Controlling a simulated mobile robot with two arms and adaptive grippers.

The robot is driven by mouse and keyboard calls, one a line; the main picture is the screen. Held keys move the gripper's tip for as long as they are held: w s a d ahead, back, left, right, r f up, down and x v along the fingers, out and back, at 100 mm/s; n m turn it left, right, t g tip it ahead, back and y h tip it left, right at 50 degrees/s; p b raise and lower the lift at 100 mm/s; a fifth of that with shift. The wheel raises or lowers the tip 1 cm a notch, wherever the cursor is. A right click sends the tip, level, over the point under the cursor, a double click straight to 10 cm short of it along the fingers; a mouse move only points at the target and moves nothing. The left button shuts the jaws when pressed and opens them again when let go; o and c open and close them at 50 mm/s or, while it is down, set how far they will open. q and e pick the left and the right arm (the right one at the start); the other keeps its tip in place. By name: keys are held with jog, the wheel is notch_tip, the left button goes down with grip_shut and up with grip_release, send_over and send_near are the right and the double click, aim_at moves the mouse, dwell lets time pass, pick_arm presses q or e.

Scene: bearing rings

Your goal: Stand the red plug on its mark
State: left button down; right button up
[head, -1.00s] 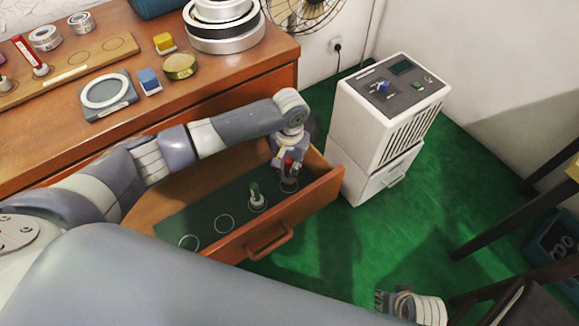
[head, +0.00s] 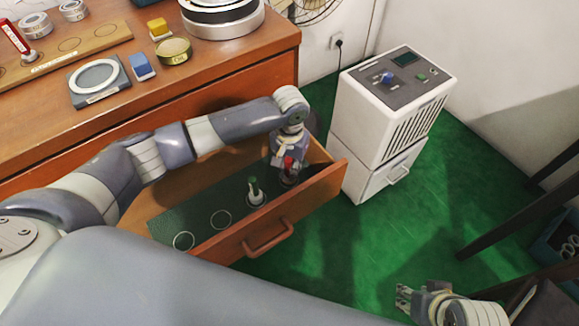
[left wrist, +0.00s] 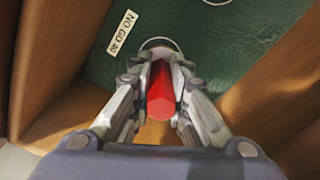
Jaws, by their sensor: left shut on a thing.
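The red plug (head: 289,163) is in my left gripper (head: 287,169), at the right end of the open drawer. In the left wrist view the red plug (left wrist: 161,92) sits between both fingers of my left gripper (left wrist: 159,68), which is shut on it. A white ring mark (left wrist: 158,42) on the green drawer mat shows just beyond the fingertips, partly hidden by them. I cannot tell whether the plug touches the mat. My right gripper (head: 404,297) is at the lower right, over the green floor, away from the drawer; its jaw state is unclear.
A "NO GO" label (left wrist: 122,33) is on the mat. A white cabinet (head: 350,140) stands close right of the drawer.

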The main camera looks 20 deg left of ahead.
pick_arm(q)
jog(key=shift+f, duration=0.1)
dwell(0.7)
jog(key=c, duration=1.5)
grip_release()
jog(key=shift+o, duration=0.2)
jog(key=shift+f, duration=0.1)
notch_tip(320, 180, up, 12)
jog(key=shift+r, duration=0.1)
